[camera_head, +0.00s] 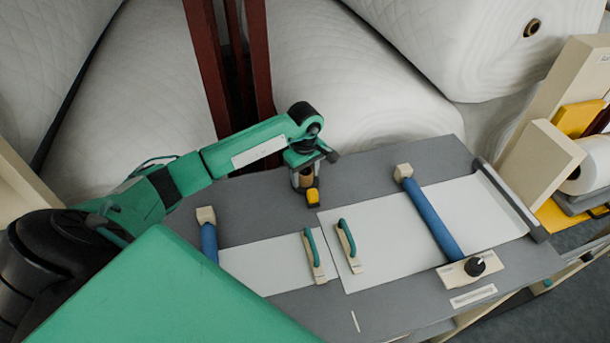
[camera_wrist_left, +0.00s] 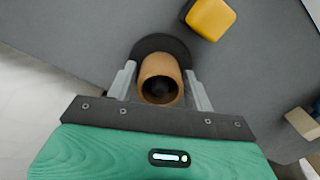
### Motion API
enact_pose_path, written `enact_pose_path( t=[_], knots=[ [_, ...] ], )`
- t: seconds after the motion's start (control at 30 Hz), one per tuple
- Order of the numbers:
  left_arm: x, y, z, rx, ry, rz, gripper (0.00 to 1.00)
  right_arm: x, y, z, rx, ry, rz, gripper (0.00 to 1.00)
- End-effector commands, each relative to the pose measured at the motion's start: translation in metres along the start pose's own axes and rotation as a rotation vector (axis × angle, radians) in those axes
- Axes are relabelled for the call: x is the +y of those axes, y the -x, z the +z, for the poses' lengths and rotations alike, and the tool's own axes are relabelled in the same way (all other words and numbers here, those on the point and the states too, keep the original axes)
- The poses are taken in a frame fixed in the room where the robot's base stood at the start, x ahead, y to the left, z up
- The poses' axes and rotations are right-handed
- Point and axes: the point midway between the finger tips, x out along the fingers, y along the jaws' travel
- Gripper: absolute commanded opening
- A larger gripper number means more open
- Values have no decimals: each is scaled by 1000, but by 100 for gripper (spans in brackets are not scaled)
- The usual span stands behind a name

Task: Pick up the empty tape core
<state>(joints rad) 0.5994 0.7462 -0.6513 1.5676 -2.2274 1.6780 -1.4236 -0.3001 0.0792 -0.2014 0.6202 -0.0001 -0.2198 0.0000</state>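The empty tape core (camera_wrist_left: 160,78) is a short brown cardboard tube with a dark hole. It stands on a round black base (camera_wrist_left: 178,47) in the left wrist view. In the head view the core (camera_head: 306,177) shows just below my left gripper (camera_head: 304,164), at the back of the grey table. In the left wrist view the two grey fingers of my left gripper (camera_wrist_left: 160,82) are on either side of the core, very close to its wall. Whether they press on it I cannot tell. My right gripper is in neither view.
A yellow block (camera_head: 313,197) stands right beside the core. The grey table (camera_head: 370,183) also carries white sheets (camera_head: 393,240), blue rollers (camera_head: 432,221) and two green-handled tools (camera_head: 313,255). Large white wadding rolls (camera_head: 350,90) rise behind the table.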

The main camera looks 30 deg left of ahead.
Motion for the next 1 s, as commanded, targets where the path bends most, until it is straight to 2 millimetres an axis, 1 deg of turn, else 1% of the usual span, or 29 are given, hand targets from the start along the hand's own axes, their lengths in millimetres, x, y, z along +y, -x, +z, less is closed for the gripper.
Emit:
enact_pose_path(
  t=[0.03, 0.1, 0.17, 0.47, 0.63, 0.77, 0.87, 1.0],
  knots=[
    [0, 0, 0, 0, 0, 0, 42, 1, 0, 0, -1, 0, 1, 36],
    [0, 0, 0, 0, 0, 0, 28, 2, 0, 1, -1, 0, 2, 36],
    [0, 0, 0, 0, 0, 0, 19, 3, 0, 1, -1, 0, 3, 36],
    [0, 2, 0, 0, 0, 1, 18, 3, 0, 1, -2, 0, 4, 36],
    [1, 11, -1, 0, 1, 3, 18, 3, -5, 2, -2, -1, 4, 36],
    [1, 29, -1, 2, 0, 4, 18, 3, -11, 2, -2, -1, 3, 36],
    [1, 48, -1, 2, 1, 5, 18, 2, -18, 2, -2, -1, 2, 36],
    [1, 83, -1, 3, 0, 6, 18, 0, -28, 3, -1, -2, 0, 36]
  ],
)
